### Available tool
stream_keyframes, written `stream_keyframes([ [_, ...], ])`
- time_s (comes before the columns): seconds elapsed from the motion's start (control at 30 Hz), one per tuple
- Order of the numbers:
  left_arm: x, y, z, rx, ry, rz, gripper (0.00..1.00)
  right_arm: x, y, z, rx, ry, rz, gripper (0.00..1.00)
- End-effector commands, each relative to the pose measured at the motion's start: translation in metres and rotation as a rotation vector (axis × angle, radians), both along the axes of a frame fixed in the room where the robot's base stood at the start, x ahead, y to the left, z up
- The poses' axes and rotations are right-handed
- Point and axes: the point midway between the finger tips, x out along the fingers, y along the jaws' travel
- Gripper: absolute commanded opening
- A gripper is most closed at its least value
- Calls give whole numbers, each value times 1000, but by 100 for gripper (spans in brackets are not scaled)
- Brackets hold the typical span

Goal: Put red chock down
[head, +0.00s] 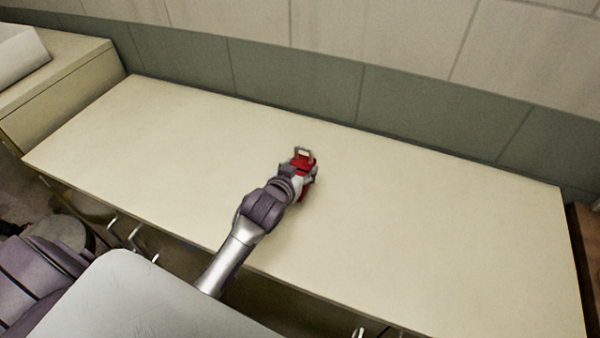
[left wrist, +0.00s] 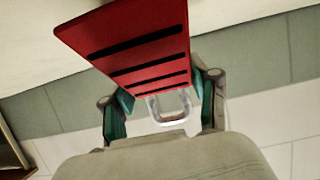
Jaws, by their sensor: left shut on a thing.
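The red chock (head: 304,161) is over the middle of the pale counter (head: 420,220) in the head view. My left gripper (head: 299,178) is shut on it. In the left wrist view the red chock (left wrist: 140,45) shows a face with several dark slots and a light metal loop handle (left wrist: 168,104). The fingers of my left gripper (left wrist: 165,98) stand on both sides of it. I cannot tell whether the chock touches the counter. My right gripper is not in view.
The counter is bare on both sides of the chock. A green-grey and cream panelled wall (head: 300,75) runs along its back. A lighter cabinet (head: 60,80) with a white object (head: 18,55) on top stands at the left. Drawer handles (head: 130,233) line the counter's front.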

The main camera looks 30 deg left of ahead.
Motion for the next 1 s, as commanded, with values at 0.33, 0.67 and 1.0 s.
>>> stream_keyframes([
  [0.33,0,-1,-23,1,-3,-1,10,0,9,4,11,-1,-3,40],
  [0.67,-1,-1,-27,1,1,0,78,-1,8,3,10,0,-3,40],
  [1.0,0,-1,-26,2,1,-1,85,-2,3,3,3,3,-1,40],
])
